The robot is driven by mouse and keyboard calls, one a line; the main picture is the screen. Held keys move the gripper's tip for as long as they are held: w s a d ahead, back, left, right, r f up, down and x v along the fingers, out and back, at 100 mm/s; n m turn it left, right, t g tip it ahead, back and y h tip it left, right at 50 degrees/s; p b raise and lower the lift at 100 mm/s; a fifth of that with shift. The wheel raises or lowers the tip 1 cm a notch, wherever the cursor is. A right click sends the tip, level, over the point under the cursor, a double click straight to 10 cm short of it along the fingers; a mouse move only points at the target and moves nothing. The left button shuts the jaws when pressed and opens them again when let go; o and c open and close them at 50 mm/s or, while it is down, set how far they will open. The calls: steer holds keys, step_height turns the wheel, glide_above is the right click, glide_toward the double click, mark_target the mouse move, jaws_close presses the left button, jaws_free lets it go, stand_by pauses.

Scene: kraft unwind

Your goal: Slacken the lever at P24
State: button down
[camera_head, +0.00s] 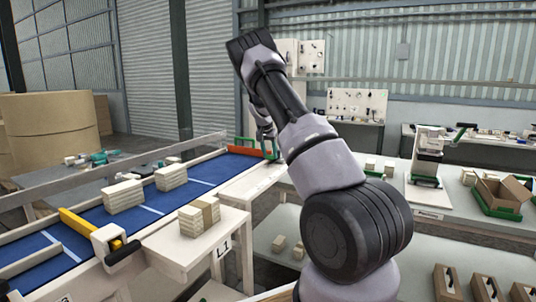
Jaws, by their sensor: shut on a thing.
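My arm rises through the middle, and its far end drops behind the forearm to my gripper (267,137) at the far end of the blue conveyor (88,213). My gripper is small and partly hidden by my arm. It appears shut on a green bar (243,141) beside a red-orange end piece (247,152). A yellow lever (85,226) with a black end sits on the conveyor's near side. A white press (428,155) with a green lever (465,126) stands on the right bench. I cannot read P24 on any label.
Stacked pale blocks (124,196) lie on the conveyor. More sit on a small white table (170,243) labelled L1. A cardboard box (503,190) in a green tray is at right. Large brown rolls (55,135) stand at left. My arm hides the centre.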

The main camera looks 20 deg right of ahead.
steer(key=s+d+n, duration=0.1)
steer(key=d+n+t+y, duration=0.1)
steer(key=n, duration=0.1)
steer(key=shift+s+d, duration=0.3)
steer(key=shift+s, duration=0.1)
steer(key=d+n, duration=0.1)
steer(key=s+d+n+y, duration=0.1)
steer(key=n, duration=0.1)
steer(key=d+n+y, duration=0.1)
steer(key=d+n, duration=0.2)
steer(key=shift+t, duration=0.3)
steer(key=shift+w+d+n+y, duration=0.1)
steer(key=shift+d+n+y, duration=0.4)
steer(key=shift+n, duration=0.45)
steer(key=shift+w+d+n+y, duration=0.1)
steer(key=shift+d+n+y, duration=0.2)
steer(key=shift+d+n, duration=0.55)
steer(key=shift+a, duration=0.15)
steer(key=shift+c, duration=1.6)
jaws_free()
steer(key=shift+r, duration=0.1)
